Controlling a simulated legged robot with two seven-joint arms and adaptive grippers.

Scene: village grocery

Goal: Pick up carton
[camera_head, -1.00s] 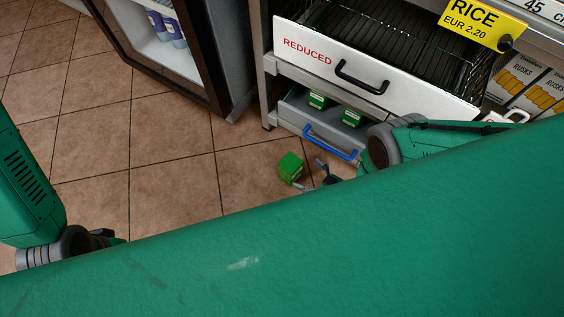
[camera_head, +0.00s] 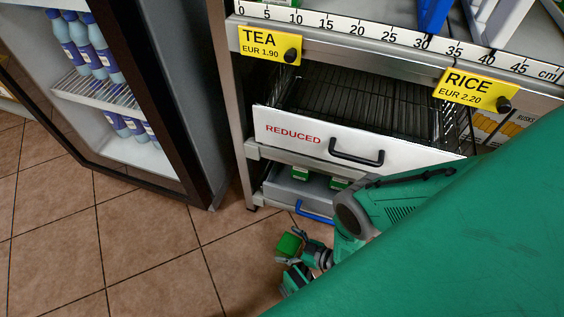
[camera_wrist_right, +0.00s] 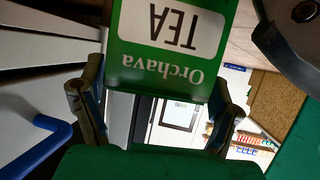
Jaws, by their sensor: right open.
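The carton is a green box with a white label reading Orchava TEA. In the head view the carton (camera_head: 289,243) is low over the floor tiles, at the end of my right arm. In the right wrist view the carton (camera_wrist_right: 165,75) fills the upper middle, its print upside down. My right gripper (camera_head: 303,250) is open, also in the wrist view (camera_wrist_right: 158,90), with one finger on each side of the carton's near end. I cannot tell whether the fingers touch it or what supports it. My left gripper is not in view.
A white drawer front marked REDUCED (camera_head: 330,140) stands pulled out from the shelf. Below it is a lower drawer with a blue handle (camera_head: 313,212) and green cartons inside. An open-fronted cooler with bottles (camera_head: 95,45) stands left. Floor tiles (camera_head: 140,230) are clear.

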